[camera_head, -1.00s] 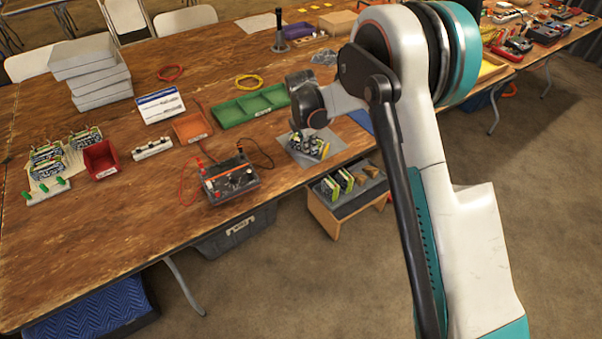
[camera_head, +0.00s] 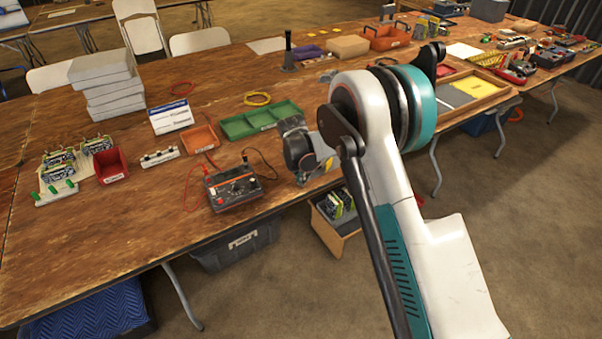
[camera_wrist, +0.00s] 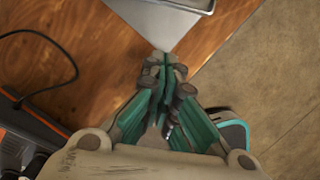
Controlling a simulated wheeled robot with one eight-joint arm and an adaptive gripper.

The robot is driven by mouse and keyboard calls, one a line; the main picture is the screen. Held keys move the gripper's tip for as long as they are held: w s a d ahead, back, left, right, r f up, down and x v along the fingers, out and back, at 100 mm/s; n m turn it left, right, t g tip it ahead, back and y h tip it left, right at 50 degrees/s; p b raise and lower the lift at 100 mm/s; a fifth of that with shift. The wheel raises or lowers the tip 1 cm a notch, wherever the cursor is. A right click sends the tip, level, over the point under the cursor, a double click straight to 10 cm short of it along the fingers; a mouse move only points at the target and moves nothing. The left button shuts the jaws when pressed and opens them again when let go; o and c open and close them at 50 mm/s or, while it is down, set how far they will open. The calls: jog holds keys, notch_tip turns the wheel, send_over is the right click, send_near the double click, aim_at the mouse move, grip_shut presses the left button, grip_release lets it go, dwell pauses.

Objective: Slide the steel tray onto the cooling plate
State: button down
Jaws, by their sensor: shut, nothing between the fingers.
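In the wrist view my gripper (camera_wrist: 165,66) is shut and empty, with its fingertips together at the near corner of a flat grey sheet (camera_wrist: 150,24) on the wooden table. Whether they touch it is unclear. A shiny metal tray rim (camera_wrist: 192,4) shows at the top edge, over the sheet; most of the tray is out of frame. It looks like the steel tray. Whether the grey sheet is the cooling plate, I cannot tell. In the head view my wrist (camera_head: 300,155) is over the table's front edge and hides that spot.
A tester box (camera_head: 233,187) with red and black leads stands just left of my wrist. A green tray (camera_head: 260,120) and an orange bin (camera_head: 201,138) lie behind. A low wooden stand (camera_head: 335,238) with green-and-black packs is below the table edge. Floor is open at right.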

aim_at(315, 169)
jog(key=w, duration=0.1)
jog(key=w+d, duration=0.1)
jog(key=w+f+b, duration=0.1)
jog(key=shift+d, duration=0.25)
jog(key=shift+w+d+r, duration=0.15)
jog(key=shift+w+d, duration=0.05)
jog(key=shift+w, duration=0.15)
jog(key=w, duration=0.1)
jog(key=w+d, duration=0.2)
jog(key=w, duration=0.1)
jog(key=shift+s, duration=0.1)
